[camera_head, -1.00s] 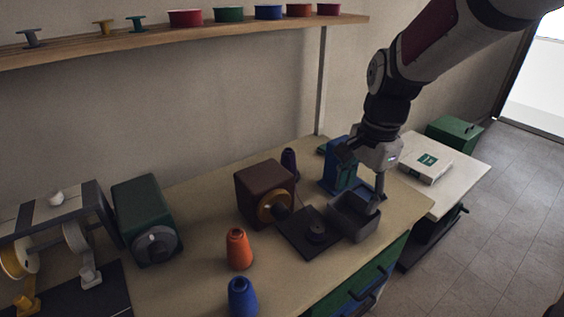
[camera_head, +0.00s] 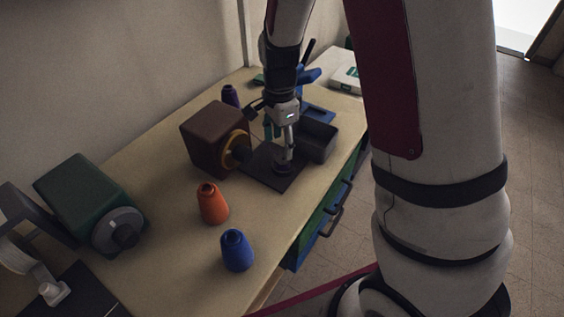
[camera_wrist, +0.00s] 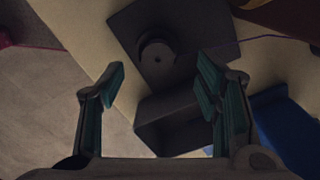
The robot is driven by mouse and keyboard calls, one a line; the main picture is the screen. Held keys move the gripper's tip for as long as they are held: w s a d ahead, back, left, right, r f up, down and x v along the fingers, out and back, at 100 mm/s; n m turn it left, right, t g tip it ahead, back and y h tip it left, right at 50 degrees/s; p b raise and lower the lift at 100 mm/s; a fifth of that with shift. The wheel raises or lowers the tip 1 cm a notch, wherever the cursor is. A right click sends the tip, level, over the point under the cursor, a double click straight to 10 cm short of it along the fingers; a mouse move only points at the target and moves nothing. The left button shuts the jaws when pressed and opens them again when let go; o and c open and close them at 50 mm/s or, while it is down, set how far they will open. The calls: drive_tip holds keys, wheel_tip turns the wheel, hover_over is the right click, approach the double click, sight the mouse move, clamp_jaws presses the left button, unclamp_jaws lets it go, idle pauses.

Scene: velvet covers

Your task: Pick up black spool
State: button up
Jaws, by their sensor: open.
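The black spool (camera_wrist: 158,54) stands on a flat black plate (camera_wrist: 207,22), seen from above in the wrist view. In the head view the spool (camera_head: 283,168) shows small and dark on the plate (camera_head: 262,178), partly covered by my gripper. My gripper (camera_wrist: 160,80) is open, its two green-padded fingers apart with nothing between them. In the wrist view the spool lies just beyond the fingertips. In the head view my gripper (camera_head: 282,148) hangs over the plate, close above the spool. I cannot tell the exact height gap.
A dark open bin (camera_head: 320,141) stands right beside the plate. A brown box with a golden disc (camera_head: 208,138) is at its left. An orange cone (camera_head: 212,204) and a blue cone (camera_head: 237,251) stand nearer. A blue stand (camera_head: 318,112) is behind.

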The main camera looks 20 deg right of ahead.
sight(283, 159)
drive_tip(key=shift+s+d+f, duration=0.1)
drive_tip(key=shift+d+f, duration=0.05)
drive_tip(key=shift+f, duration=1.3)
drive_tip(key=shift+d+f, duration=0.15)
drive_tip(key=shift+f, duration=1.3)
drive_tip(key=c, duration=1)
drive_tip(key=shift+o, duration=0.2)
drive_tip(key=shift+r, duration=0.2)
